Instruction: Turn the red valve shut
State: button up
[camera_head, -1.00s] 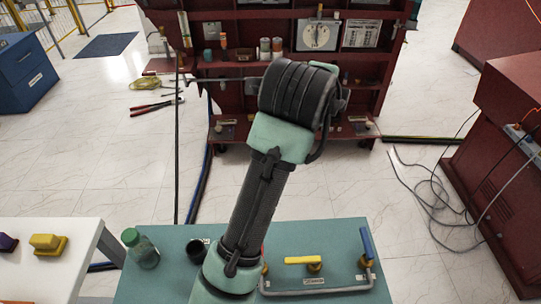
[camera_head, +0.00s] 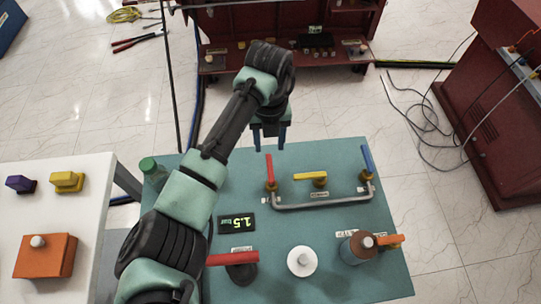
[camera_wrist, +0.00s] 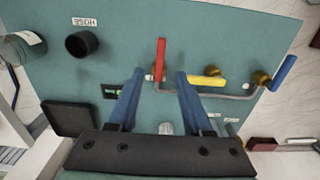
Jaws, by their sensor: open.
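The red valve (camera_head: 270,172) has a straight red lever and sits at the left end of a grey pipe (camera_head: 322,202) on the teal table. My gripper (camera_head: 270,143) is open and empty, fingers pointing down, just beyond the red lever in the head view. In the wrist view, the red lever (camera_wrist: 160,60) shows between the lines of my two blue fingers (camera_wrist: 160,76), ahead of their tips. I see no contact; the exact height gap is unclear.
A second red lever (camera_head: 232,259), a white round knob (camera_head: 302,261) and a brown cylinder with an orange handle (camera_head: 358,247) stand nearer on the table.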

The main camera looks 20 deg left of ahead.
aim_at(269, 163)
notch_tip(269, 163, down, 8)
jog(key=shift+f+p, duration=0.1)
jog(key=shift+p, duration=0.2)
grip_shut()
dwell(1.4)
